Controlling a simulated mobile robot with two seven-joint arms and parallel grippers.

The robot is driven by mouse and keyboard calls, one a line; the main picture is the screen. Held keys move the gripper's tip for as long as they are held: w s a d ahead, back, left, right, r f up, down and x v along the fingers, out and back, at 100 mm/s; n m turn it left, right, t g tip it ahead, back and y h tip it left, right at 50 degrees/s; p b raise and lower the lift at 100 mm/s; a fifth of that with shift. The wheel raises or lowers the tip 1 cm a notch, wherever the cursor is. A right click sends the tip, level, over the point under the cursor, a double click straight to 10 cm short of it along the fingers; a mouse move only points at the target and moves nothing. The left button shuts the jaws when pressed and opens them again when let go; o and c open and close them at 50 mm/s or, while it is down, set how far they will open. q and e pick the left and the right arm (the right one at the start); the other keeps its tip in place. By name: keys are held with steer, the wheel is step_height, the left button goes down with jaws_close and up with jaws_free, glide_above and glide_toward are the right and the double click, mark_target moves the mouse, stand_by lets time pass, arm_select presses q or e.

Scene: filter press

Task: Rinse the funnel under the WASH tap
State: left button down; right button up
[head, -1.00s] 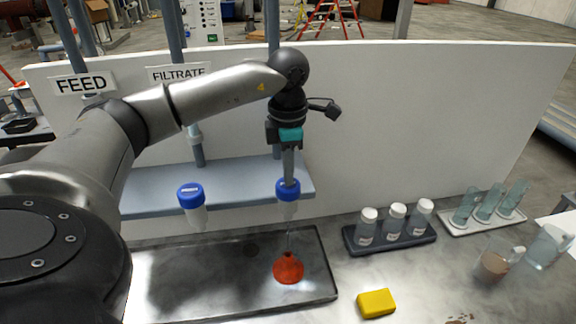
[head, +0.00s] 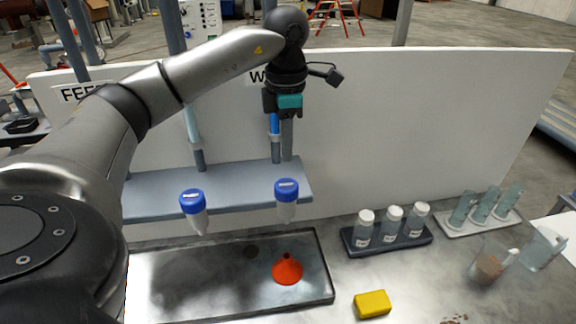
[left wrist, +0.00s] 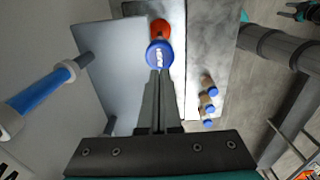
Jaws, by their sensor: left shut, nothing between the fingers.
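The orange funnel (head: 287,270) stands wide end down in the dark metal tray (head: 180,295), below the blue-capped tap (head: 286,189) on the right. A sign behind my gripper shows only a "W"; the rest is hidden. No water stream shows under this tap. My left gripper (head: 288,157) is shut and empty, fingers pointing down just above the tap's blue cap. In the left wrist view the fingertips (left wrist: 159,74) are by the cap (left wrist: 160,54), and the funnel (left wrist: 159,28) lies beyond it. A dark and teal shape (left wrist: 302,12) there may be my right gripper.
Another blue-capped tap (head: 192,200) hangs to the left on the grey shelf (head: 235,193). A vial rack (head: 388,243), a rack of glass tubes (head: 482,222), beakers (head: 492,268) and a yellow sponge (head: 373,304) stand to the right. A white panel (head: 420,130) stands behind.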

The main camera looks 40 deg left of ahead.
arm_select(q)
step_height(320, 180, up, 6)
steer(key=shift+a+f+p, duration=0.1)
steer(key=shift+p, duration=0.2)
stand_by(0.6)
